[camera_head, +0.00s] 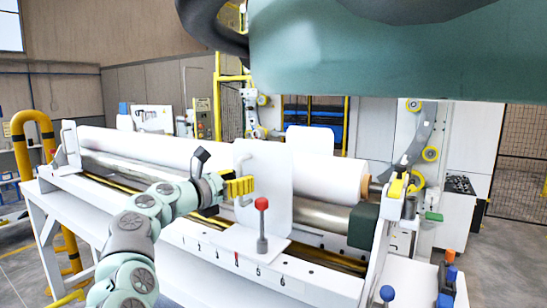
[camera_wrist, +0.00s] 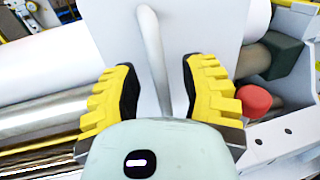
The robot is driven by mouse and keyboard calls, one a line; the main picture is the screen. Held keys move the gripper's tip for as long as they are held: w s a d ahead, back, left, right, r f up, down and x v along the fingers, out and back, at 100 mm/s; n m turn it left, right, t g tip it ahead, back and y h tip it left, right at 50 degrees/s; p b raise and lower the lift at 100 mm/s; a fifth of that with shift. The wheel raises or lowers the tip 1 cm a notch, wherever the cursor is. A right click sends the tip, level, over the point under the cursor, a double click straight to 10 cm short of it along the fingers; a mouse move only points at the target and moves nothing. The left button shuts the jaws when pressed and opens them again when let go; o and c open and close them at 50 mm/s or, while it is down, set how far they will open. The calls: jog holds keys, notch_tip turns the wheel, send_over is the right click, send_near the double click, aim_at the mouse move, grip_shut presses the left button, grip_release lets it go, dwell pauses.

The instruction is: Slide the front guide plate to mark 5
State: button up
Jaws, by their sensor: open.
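The front guide plate (camera_head: 275,185) is a white upright panel before the white roll; it also fills the middle of the wrist view (camera_wrist: 208,28). Its pale bar handle (camera_wrist: 153,50) runs between my gripper's yellow fingers (camera_wrist: 160,82). The gripper (camera_head: 240,187) is open, with a gap on each side of the handle. A lever with a red knob (camera_head: 262,204) stands upright on the plate's foot (camera_head: 240,242); the knob shows right of the jaws in the wrist view (camera_wrist: 254,95). Numbered marks (camera_head: 262,273) run along the front rail; a red line below the foot lies just left of what looks like 5.
The long white roll (camera_head: 150,150) lies above a steel roller (camera_head: 320,213). A second white plate (camera_head: 310,140) stands behind the roll. A dark green block (camera_head: 364,226) sits at the roller's right end.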

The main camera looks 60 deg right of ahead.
jog(key=shift+s+d+f, duration=0.1)
jog(key=shift+s+d, duration=0.05)
jog(key=shift+d, duration=0.2)
jog(key=shift+o, duration=0.2)
grip_shut()
dwell(0.4)
